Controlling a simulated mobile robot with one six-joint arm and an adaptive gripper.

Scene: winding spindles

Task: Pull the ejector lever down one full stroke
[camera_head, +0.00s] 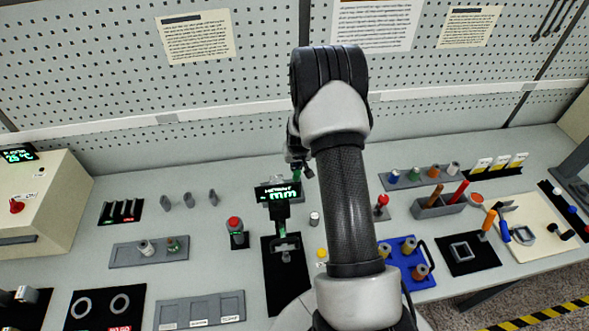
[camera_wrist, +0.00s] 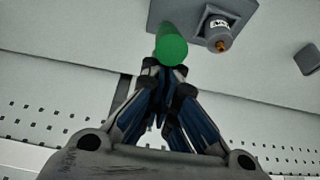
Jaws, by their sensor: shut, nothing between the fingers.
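My gripper (camera_wrist: 165,70) is shut and empty, with its fingertips together. In the wrist view a green rounded cylinder (camera_wrist: 171,47), which looks like a handle grip, is just beyond the fingertips. I cannot tell whether they touch it. It stands over a grey base plate (camera_wrist: 172,13), beside a grey labelled piece with an orange tip (camera_wrist: 219,35). In the head view my gripper (camera_head: 300,170) is behind the small display and left of my forearm, mostly small and dark. No part is clearly marked as the ejector lever; the green grip may be it.
A display reading mm (camera_head: 279,193) stands close by my gripper. A red-topped post (camera_head: 381,203), a blue tray (camera_head: 402,272) and a grey bin (camera_head: 440,207) stand to the right. A grey tray (camera_head: 122,258) is to the left. The pegboard wall (camera_head: 110,70) rises behind.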

